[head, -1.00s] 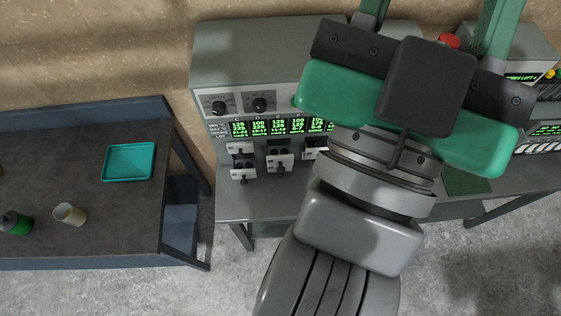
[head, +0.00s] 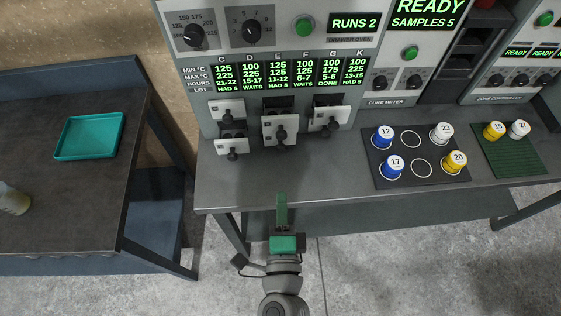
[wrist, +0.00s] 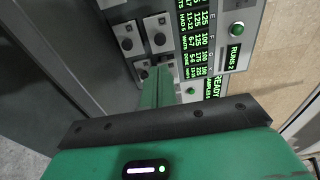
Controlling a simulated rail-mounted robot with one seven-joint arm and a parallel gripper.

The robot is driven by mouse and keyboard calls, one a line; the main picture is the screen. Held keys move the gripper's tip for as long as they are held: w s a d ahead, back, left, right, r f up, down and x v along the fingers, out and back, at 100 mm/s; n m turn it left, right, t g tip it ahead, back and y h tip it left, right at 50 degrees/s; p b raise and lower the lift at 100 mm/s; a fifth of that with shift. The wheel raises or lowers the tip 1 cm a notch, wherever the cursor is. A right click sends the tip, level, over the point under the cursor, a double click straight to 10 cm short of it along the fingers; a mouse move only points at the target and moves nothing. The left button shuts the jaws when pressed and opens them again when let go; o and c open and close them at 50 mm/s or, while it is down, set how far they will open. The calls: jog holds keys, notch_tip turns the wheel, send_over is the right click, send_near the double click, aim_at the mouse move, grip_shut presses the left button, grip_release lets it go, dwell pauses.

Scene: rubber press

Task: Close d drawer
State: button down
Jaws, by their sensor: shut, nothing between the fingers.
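The drawer oven (head: 305,45) has small white-fronted drawers with dark knobs below its screen columns C, D, E, F, G and K. The lower left drawer (head: 232,147) stands out with a dark gap behind it. The upper left drawer (head: 227,110) is above it. The middle drawer (head: 280,130) and right drawer (head: 329,119) also stand out, with dark openings above them. I cannot read which front is D. My green gripper (head: 282,196) is shut and empty, in front of the bench edge and apart from the drawers. Its fingers (wrist: 155,88) also show in the wrist view.
The grey bench (head: 300,185) is clear before the drawers. A dark mat (head: 408,182) with blue, white and yellow capped samples lies right. A green mat (head: 515,160) holds two more. A dark table (head: 70,200) with a teal tray (head: 90,136) stands left.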

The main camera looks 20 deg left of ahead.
aim_at(280, 138)
jog(key=p+x, duration=0.1)
jog(key=x, duration=1.3)
jog(key=shift+p, duration=0.35)
